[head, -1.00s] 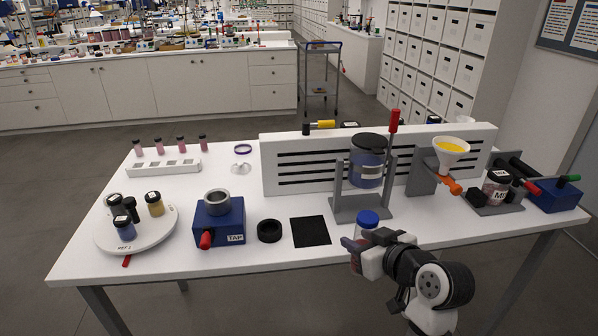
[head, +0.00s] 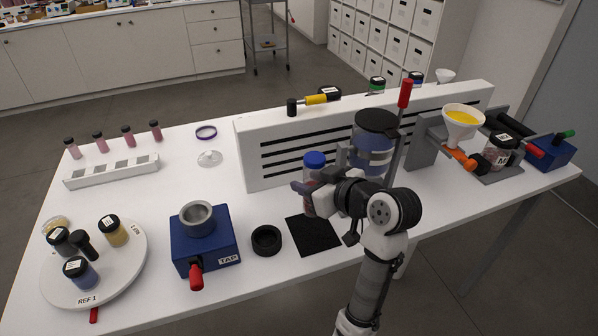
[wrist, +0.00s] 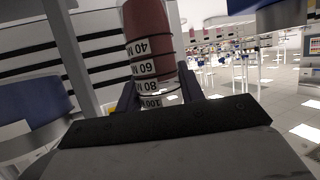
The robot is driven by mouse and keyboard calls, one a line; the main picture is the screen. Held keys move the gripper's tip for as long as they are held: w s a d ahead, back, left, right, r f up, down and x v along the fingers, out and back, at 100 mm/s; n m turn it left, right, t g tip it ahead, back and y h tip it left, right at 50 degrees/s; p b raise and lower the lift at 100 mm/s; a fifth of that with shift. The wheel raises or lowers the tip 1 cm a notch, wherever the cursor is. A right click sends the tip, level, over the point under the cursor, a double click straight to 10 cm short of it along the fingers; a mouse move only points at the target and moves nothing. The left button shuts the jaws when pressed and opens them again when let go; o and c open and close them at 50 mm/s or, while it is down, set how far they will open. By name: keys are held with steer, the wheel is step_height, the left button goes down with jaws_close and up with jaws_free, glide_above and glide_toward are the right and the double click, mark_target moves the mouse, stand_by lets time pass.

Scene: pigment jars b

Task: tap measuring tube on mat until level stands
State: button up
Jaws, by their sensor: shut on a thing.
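In the wrist view the gripper (wrist: 160,90) holds the clear tube (wrist: 148,45), which shows dark red contents and printed marks from 40 to 100, appearing upside down. The black square mat (head: 322,236) lies on the table, and the tube's lower end is over or near its back part. I cannot tell whether the tube touches the mat. The level's surface is not clear.
A black ring (head: 267,240) and a blue TAP block (head: 204,247) with a grey cup are left of the mat. The slotted white panel (head: 250,165) and a stand with a blue-grey jar (head: 373,140) are close behind. A round turntable (head: 130,260) is at left.

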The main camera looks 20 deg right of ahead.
steer(key=shift+s, duration=0.15)
steer(key=shift+f, duration=0.2)
step_height(320, 180, down, 6)
steer(key=b, duration=0.4)
steer(key=shift+r+b, duration=0.25)
steer(key=shift+b, duration=0.1)
steer(key=o, duration=0.8)
steer(key=shift+r, duration=0.1)
steer(key=shift+c, duration=0.2)
